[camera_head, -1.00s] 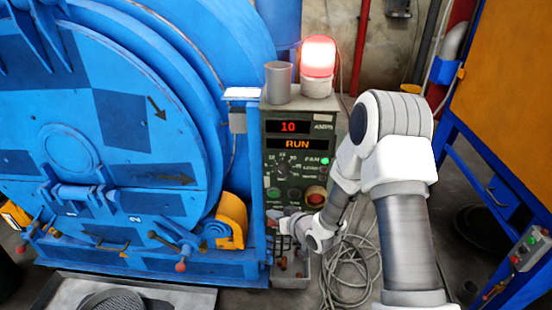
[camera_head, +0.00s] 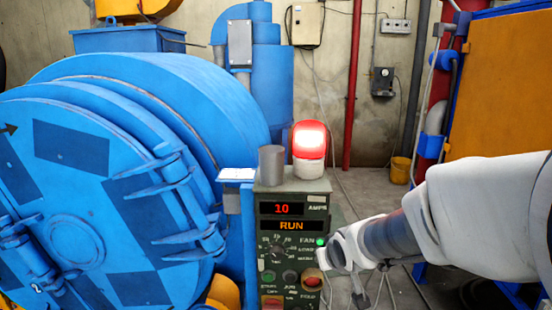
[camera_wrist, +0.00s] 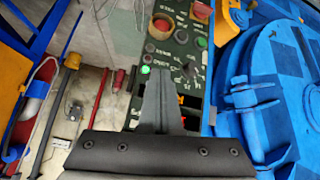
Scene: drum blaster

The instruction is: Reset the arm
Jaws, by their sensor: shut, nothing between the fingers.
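My arm comes in from the right in the head view, roughly level. My gripper (camera_head: 326,257) is in front of the right side of the control panel (camera_head: 262,243), beside the lit green lamp (camera_head: 320,241). In the wrist view my gripper (camera_wrist: 158,82) shows as one narrow grey shape with its fingers together, empty, in front of the panel. The panel display reads 10 AMPS and RUN. I cannot tell whether the fingers touch the panel. The panel's lower part is cut off by the picture edge.
A red beacon (camera_head: 307,141) and a grey cup (camera_head: 272,165) stand on the panel top. The large blue drum machine (camera_head: 90,190) fills the left. An orange cabinet (camera_head: 500,90) is at the right. A yellow bucket (camera_head: 400,170) is by the wall.

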